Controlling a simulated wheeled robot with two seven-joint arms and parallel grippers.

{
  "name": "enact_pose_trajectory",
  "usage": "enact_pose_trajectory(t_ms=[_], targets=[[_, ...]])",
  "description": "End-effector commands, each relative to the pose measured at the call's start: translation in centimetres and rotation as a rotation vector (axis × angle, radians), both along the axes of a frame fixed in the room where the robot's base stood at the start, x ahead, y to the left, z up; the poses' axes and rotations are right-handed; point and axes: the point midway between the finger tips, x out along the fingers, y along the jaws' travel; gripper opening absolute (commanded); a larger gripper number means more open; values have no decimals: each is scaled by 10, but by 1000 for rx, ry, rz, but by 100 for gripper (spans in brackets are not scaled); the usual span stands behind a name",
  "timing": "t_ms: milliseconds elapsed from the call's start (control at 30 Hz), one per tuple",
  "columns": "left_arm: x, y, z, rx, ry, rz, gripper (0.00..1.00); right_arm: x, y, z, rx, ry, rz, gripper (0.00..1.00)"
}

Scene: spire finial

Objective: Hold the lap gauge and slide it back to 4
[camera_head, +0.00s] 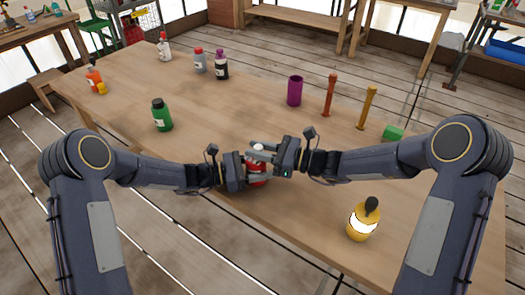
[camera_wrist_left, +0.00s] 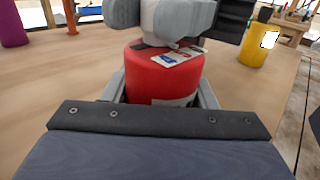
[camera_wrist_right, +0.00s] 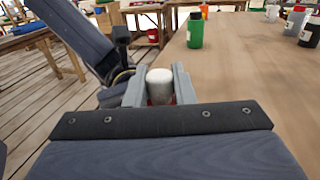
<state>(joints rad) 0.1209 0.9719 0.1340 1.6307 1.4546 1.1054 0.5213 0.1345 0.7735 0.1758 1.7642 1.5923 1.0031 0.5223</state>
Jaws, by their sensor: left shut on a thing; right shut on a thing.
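No lap gauge or numbered scale can be made out in any view. A red bottle (camera_head: 257,176) with a white cap (camera_head: 259,147) stands between my grippers near the table's front edge. My left gripper (camera_head: 248,172) is shut around the red body, which fills the left wrist view (camera_wrist_left: 163,88) and bears a white label. My right gripper (camera_head: 262,151) is shut on the white cap, seen between its fingers in the right wrist view (camera_wrist_right: 160,86). The bottle looks upright. Its base is hidden, so I cannot tell whether it touches the table.
A yellow bottle (camera_head: 361,226) with a dark top stands right of the grippers. A green bottle (camera_head: 162,116) and several others stand left and back. A purple cup (camera_head: 294,92), a red post (camera_head: 329,96), an ochre post (camera_head: 368,107) and a green block (camera_head: 393,133) stand back right.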

Motion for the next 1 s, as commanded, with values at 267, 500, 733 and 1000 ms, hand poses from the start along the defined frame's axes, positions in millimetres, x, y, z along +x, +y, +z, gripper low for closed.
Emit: enact_pose_trajectory(t_ms=[267, 500, 733, 1000], targets=[[-1, -1, 0, -1, -1, -4, 26, 12, 17, 0, -1, 0, -2, 0], [-1, -1, 0, -1, -1, -5, 26, 12, 17, 0, -1, 0, -2, 38], [-1, -1, 0, -1, -1, -3, 26, 11, 16, 0, 0, 0, -2, 44], [0, 0, 0, -1, -1, -1, 26, 7, -2, 0, 0, 0, -6, 44]])
